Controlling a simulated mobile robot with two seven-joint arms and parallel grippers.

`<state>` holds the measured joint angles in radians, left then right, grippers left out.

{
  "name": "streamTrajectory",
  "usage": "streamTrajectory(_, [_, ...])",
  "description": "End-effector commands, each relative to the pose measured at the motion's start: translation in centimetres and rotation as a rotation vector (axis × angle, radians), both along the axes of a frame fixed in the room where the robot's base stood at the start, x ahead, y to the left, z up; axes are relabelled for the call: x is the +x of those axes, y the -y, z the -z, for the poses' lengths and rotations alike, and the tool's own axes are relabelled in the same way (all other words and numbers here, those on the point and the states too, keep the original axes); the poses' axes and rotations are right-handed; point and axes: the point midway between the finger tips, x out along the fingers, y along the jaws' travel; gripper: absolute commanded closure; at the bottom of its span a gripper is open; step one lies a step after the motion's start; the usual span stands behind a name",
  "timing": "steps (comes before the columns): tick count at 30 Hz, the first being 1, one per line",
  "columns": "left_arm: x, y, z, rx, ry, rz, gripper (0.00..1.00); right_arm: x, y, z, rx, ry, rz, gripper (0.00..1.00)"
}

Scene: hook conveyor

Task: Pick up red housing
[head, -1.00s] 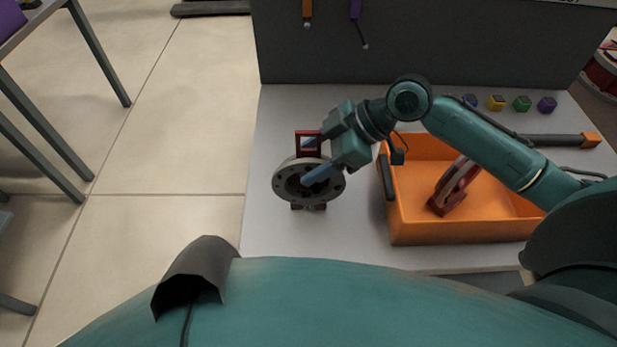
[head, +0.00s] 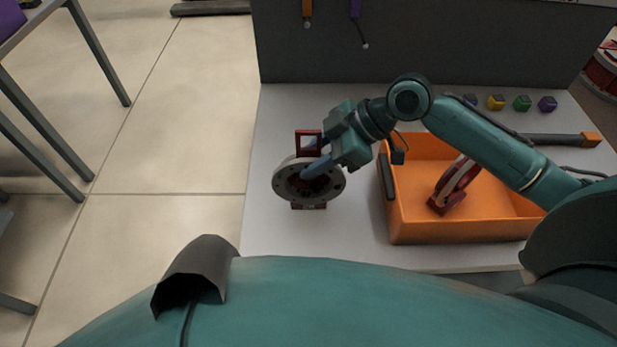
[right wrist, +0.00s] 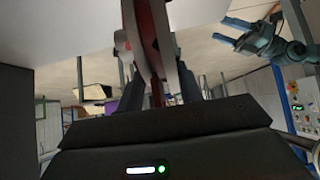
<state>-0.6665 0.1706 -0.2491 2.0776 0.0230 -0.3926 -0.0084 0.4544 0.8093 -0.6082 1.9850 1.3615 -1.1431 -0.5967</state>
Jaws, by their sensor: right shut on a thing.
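The red housing (head: 309,141) has a red frame with a round grey flange ring on it. It is over the left part of the grey table in the head view. My right gripper (head: 312,158) is shut on it, with its blue fingers at the ring and frame. In the right wrist view the housing (right wrist: 150,45) stands between the two fingers (right wrist: 160,92). Whether its base touches the table is hard to tell. My left gripper (right wrist: 230,31) shows at the upper right of the right wrist view, its two blue fingers apart and empty.
An orange bin (head: 420,233) stands to the right and holds another red and grey part (head: 453,187). Small coloured cubes (head: 522,103) line the table's back right. A dark panel (head: 430,45) rises behind. The table (head: 305,245) in front of the housing is clear.

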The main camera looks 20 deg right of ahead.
Motion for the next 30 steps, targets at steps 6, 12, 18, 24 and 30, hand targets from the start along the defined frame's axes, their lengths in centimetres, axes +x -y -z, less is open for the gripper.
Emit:
streamTrajectory(6, [0.0, 0.0, 0.0, 0.0, 0.001, 0.0, 0.35, 0.0, 0.0, 0.0, 0.0, -0.001, -0.001, 1.0])
streamTrajectory(12, [0.0, 0.0, -0.1, 0.0, 0.001, 0.0, 0.35, 0.1, -0.1, -0.4, 0.005, 0.007, 0.001, 1.0])
streamTrajectory(18, [0.0, 0.0, -0.1, -0.001, 0.002, 0.0, 0.35, 0.2, -0.1, -1.4, 0.006, 0.011, -0.001, 1.0])
streamTrajectory(24, [0.0, 0.0, -0.1, -0.002, 0.002, 0.0, 0.35, 0.2, -0.1, -4.7, 0.006, 0.014, -0.001, 1.0])
streamTrajectory(30, [0.0, 0.0, -0.1, -0.002, 0.002, 0.0, 0.35, 0.2, -0.1, -8.1, 0.006, 0.013, -0.001, 1.0])
